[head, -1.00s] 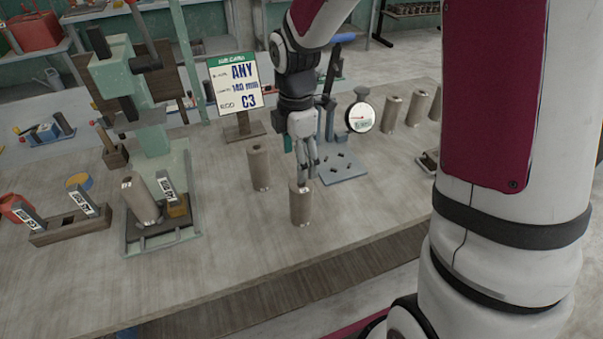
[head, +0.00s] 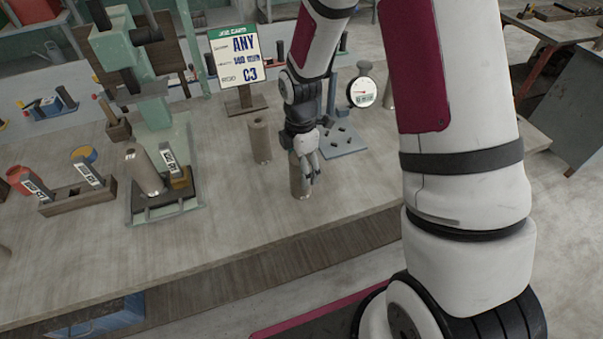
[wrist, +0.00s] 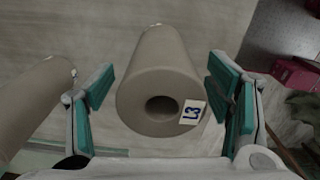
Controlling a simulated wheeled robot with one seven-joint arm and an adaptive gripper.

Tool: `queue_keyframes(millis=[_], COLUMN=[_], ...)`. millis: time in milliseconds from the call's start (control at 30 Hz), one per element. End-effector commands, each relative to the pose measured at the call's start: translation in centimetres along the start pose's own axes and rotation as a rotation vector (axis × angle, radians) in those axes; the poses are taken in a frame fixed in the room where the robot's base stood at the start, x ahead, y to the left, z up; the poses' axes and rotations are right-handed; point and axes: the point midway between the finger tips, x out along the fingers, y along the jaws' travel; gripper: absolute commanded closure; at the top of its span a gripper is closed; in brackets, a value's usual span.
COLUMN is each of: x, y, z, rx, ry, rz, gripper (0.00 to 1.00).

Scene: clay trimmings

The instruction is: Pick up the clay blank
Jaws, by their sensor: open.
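A grey-brown clay cylinder, the clay blank (head: 297,183), stands upright near the front edge of the table. In the wrist view the blank (wrist: 162,72) shows a round hole in its top and a small white label with blue characters, one seemingly a 3. My gripper (head: 306,175) is at the blank, its fingers down beside the upper part. In the wrist view my gripper (wrist: 165,100) is open, with one teal pad on each side of the blank and a gap on both sides. Nothing is held.
Another cylinder (head: 260,142) stands close behind, left. The table front is clear.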

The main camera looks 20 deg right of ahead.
Motion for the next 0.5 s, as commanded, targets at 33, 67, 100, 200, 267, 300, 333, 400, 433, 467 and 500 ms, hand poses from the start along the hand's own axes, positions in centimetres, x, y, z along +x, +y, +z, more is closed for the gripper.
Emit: queue_keyframes(millis=[33,67,100,200,267,300,333,400,433,467,500], x=[0.7,1.1,1.5,2.5,2.8,2.9,2.9,2.9,2.9,2.9,2.9], y=[-0.3,-0.3,-0.2,-0.2,-0.2,-0.1,-0.1,-0.1,-0.1,-0.1,-0.1], z=[0.0,0.0,0.0,0.1,0.1,0.1,0.1,0.1,0.1,0.1,0.1], rx=[0.000,0.000,0.000,-0.001,-0.001,-0.001,-0.001,-0.001,-0.001,-0.001,-0.001], ry=[0.000,0.000,0.000,-0.001,-0.001,-0.001,-0.001,-0.001,-0.001,-0.001,-0.001], rz=[-0.004,-0.003,-0.003,-0.001,-0.001,-0.001,-0.001,0.000,0.000,0.000,0.000], gripper=[0.27,0.27,0.27,0.27,0.27,0.27,0.27,0.27,0.27,0.27,0.27])
